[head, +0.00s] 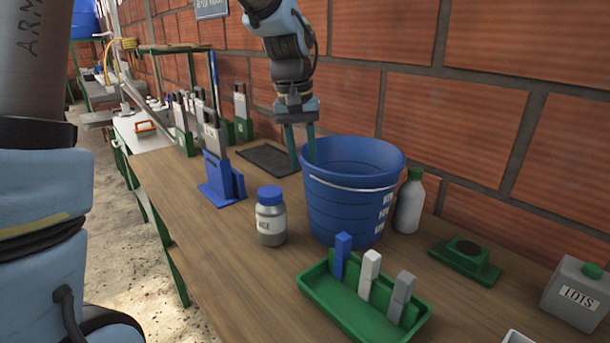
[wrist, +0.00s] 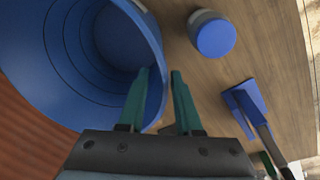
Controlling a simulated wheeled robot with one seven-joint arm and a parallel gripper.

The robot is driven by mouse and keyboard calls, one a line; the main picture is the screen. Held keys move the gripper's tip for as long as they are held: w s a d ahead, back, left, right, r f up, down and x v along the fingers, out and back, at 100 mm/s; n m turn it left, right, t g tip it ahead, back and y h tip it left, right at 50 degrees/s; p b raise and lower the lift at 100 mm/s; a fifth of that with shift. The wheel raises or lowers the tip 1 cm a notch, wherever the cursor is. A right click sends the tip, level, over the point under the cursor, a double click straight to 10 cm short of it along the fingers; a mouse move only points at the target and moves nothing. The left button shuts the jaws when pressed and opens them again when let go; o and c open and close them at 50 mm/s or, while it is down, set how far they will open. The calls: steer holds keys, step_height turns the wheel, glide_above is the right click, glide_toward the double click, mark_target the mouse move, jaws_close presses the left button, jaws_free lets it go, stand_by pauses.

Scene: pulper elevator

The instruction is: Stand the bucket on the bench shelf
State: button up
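A blue bucket (head: 350,209) with a thin wire handle and white side markings stands upright on the wooden bench (head: 265,290). In the wrist view the bucket (wrist: 70,60) looks empty. My gripper (head: 300,150) points down at the bucket's left rim. Its fingers (wrist: 160,78) are apart, one inside the bucket and one outside, with the rim between them. A gap shows beside the rim, so they do not look closed on it. A raised flat shelf (head: 175,48) stands at the bench's far end; I cannot tell whether it is the bench shelf.
A blue-capped jar (head: 271,217), a white bottle (head: 409,203) and a green tray (head: 345,308) with upright blocks stand close around the bucket. A blue holder (head: 221,183), a dark mat (head: 268,160) and a grey canister (head: 577,295) are also on the bench. A brick wall (head: 450,90) runs behind.

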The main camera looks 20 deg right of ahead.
step_height(320, 180, up, 7)
steer(key=a, duration=0.1)
steer(key=w+a+f+n, duration=0.1)
steer(key=a+f, duration=0.4)
steer(key=a, duration=0.4)
steer(key=w+a+f+n+t, duration=0.1)
steer(key=a+f, duration=0.3)
steer(key=a, duration=0.5)
steer(key=shift+w+f+n+y, duration=0.3)
steer(key=shift+w+f+n, duration=0.1)
steer(key=shift+w, duration=0.15)
steer(key=shift+o, duration=0.5)
steer(key=s+a+f+n, duration=0.1)
steer(key=s+a+f, duration=0.1)
steer(key=a, duration=0.4)
steer(key=s+a+f, duration=0.3)
steer(key=a+f, duration=0.1)
steer(key=a, duration=0.2)
steer(key=shift+s+a+f+n+t+y, duration=0.3)
steer(key=shift+a+f+n, duration=0.05)
steer(key=shift+n, duration=0.05)
